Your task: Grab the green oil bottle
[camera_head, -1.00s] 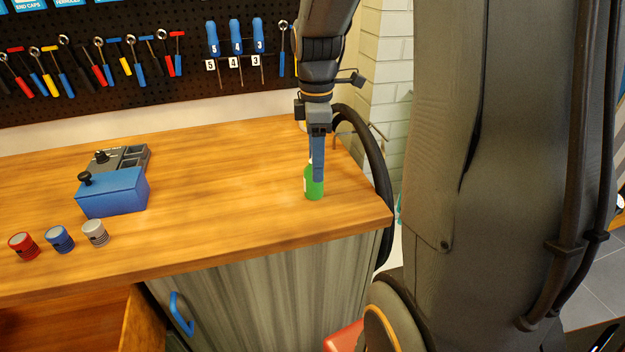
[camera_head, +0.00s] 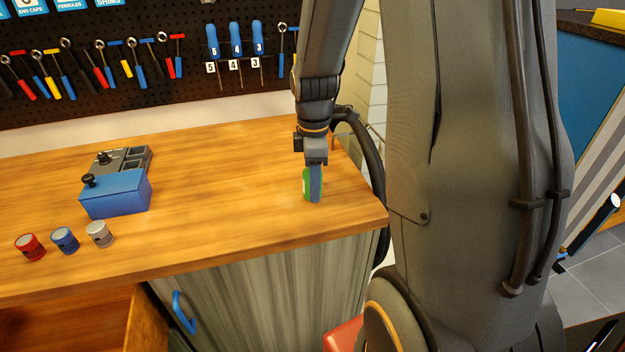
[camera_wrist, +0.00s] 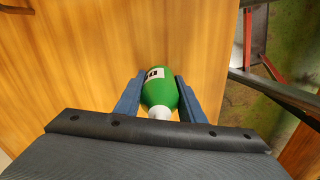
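The green oil bottle (camera_head: 306,186) stands on the wooden workbench near its right end, partly hidden behind a blue finger of my gripper (camera_head: 315,184). In the wrist view, the bottle (camera_wrist: 160,92), with a white cap and a white label, lies between the two blue fingers of my gripper (camera_wrist: 158,95). The fingers are apart, one on each side of the bottle. A narrow gap seems to show at the left finger; whether the right finger touches is hard to tell.
The workbench (camera_head: 230,190) is clear left of the bottle. A blue box with a black knob (camera_head: 118,195) and red, blue and grey cans (camera_head: 65,240) stand farther left. An open drawer (camera_head: 75,325) juts out below. Tools hang on the pegboard (camera_head: 180,90) behind.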

